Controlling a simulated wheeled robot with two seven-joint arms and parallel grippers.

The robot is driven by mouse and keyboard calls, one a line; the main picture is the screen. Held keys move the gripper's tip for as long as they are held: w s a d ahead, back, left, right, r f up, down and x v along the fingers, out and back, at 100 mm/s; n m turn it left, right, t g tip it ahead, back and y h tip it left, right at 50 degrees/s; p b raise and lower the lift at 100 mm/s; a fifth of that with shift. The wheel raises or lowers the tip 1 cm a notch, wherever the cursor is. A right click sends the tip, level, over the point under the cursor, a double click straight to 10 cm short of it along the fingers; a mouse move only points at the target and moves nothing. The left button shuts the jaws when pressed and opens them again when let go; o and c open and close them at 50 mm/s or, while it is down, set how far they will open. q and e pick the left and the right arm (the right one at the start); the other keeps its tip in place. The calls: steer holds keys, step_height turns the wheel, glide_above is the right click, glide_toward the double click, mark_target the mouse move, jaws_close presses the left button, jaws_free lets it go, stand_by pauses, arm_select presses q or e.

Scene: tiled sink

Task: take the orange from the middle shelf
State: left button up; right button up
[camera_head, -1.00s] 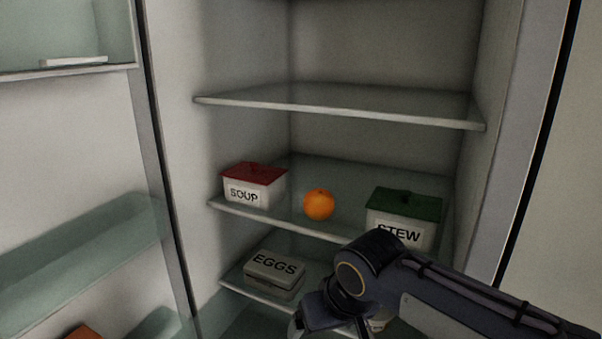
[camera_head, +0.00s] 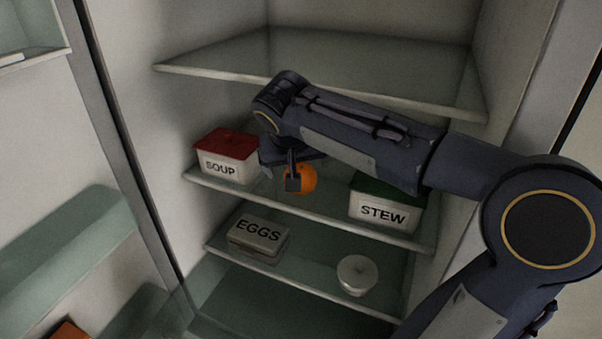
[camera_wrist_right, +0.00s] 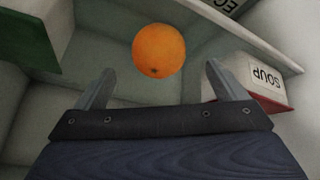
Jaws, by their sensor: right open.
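The orange (camera_head: 303,179) sits on the middle shelf (camera_head: 325,213) between the soup and stew boxes. In the head view my right gripper (camera_head: 282,178) is in front of it and hides part of it. In the right wrist view the orange (camera_wrist_right: 159,51) lies just beyond the open fingertips of my right gripper (camera_wrist_right: 161,75), roughly centred across the gap. The fingers are apart and empty. My left gripper is not in view.
The soup box (camera_head: 225,156) with a red lid stands left of the orange, close to my gripper. The stew box (camera_head: 385,208) with a green lid stands right. The upper shelf (camera_head: 330,77) is above my forearm. Below are an eggs box (camera_head: 258,238) and a round white container (camera_head: 357,275).

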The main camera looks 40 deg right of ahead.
mark_target(299, 170)
steer(key=x, duration=0.5)
steer(key=shift+w+d+f, duration=0.25)
steer(key=shift+f, duration=0.05)
steer(key=c, duration=1.1)
steer(key=shift+c, duration=0.4)
steer(key=shift+r, duration=0.25)
